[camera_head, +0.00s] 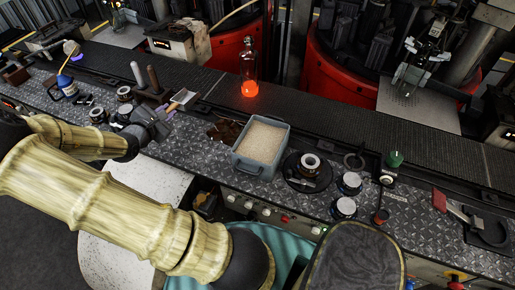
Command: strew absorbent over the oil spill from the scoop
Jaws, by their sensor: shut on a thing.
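My gripper (162,113) is over the left part of the patterned metal bench, shut on a small pale scoop (182,98) with a brownish edge. The scoop sticks out to the upper right of the jaws; its handle is mostly hidden, and I cannot tell what it holds. A grey bin (245,165) filled with pale granular absorbent (262,138) stands on the bench to the right of my gripper, apart from it. A dark brown patch (223,131), likely the oil spill, lies just left of the bin, partly hidden by it.
A glowing orange bottle (249,75) stands behind the bin on the dark conveyor. Upright rods in a block (153,88) stand close behind my gripper. Round moulds (310,165), white-topped cups (349,183) and a green-topped item (394,160) lie to the bin's right.

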